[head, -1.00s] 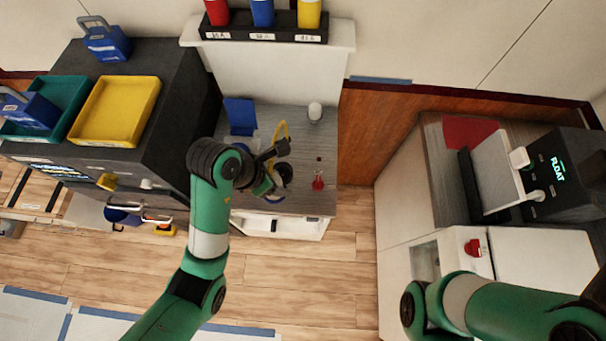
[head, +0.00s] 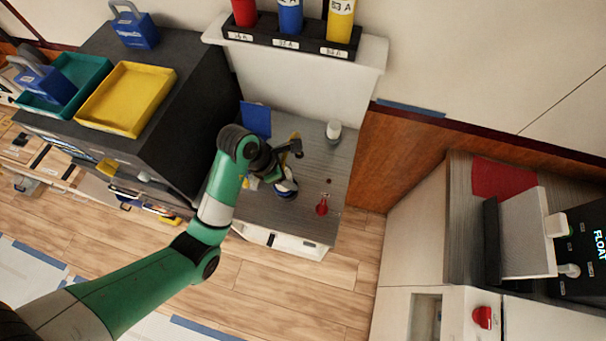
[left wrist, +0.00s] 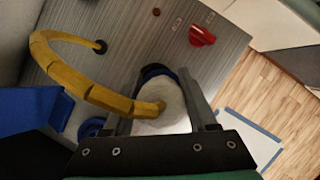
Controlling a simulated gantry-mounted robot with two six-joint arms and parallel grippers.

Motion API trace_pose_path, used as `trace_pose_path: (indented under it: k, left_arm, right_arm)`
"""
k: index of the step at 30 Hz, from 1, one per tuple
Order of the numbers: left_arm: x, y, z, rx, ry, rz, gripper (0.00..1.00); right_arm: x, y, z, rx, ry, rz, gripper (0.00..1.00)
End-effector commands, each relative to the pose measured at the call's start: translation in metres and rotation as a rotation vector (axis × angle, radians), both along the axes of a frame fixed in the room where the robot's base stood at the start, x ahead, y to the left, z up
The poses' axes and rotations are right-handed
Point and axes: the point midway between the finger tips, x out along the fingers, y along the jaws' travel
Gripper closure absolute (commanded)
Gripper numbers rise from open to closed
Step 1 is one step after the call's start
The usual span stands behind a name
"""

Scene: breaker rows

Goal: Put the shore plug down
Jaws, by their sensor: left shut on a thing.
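The shore plug (left wrist: 163,98) has a white body, a dark blue ring at its far end and a thick yellow cable (left wrist: 75,77). The cable curves from the plug to a dark hole in the grey panel top (left wrist: 120,25). My left gripper (head: 283,181) is shut on the plug, with a finger on each side of its body in the left wrist view. In the head view the plug (head: 287,188) shows as a small white and blue shape, partly hidden by the gripper. Whether it touches the surface I cannot tell. My right gripper is out of view.
A red switch (head: 322,205) stands on the grey top right of the plug. A white cylinder (head: 333,131) and an upright blue board (head: 256,119) stand farther back. A dark cabinet with a yellow tray (head: 126,98) is at left. Some grey surface around the plug is bare.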

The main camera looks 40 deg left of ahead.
Motion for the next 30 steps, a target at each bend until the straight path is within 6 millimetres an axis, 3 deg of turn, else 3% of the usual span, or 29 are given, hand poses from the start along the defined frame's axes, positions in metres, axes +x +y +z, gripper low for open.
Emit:
trace_pose_path:
  k: [1, 8, 15, 27, 28, 30]
  left_arm:
    - [0.002, 0.001, -0.008, 0.001, -0.003, 0.001, 1.0]
    - [0.004, 0.003, -0.012, 0.0, -0.002, 0.002, 1.0]
    - [0.005, 0.005, -0.051, 0.0, -0.002, 0.006, 1.0]
    - [0.005, 0.005, -0.052, 0.0, -0.002, 0.006, 1.0]
    - [0.004, 0.005, -0.051, -0.001, -0.001, 0.005, 0.37]
    - [0.004, 0.005, -0.051, 0.0, 0.0, 0.005, 0.24]
  right_arm:
    - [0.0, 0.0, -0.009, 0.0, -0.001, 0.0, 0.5]
    - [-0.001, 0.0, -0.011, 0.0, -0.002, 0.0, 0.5]
    - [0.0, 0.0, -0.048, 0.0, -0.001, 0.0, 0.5]
    - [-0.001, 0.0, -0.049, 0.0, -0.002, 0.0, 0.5]
    - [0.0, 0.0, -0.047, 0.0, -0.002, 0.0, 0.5]
    - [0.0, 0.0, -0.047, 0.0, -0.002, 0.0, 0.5]
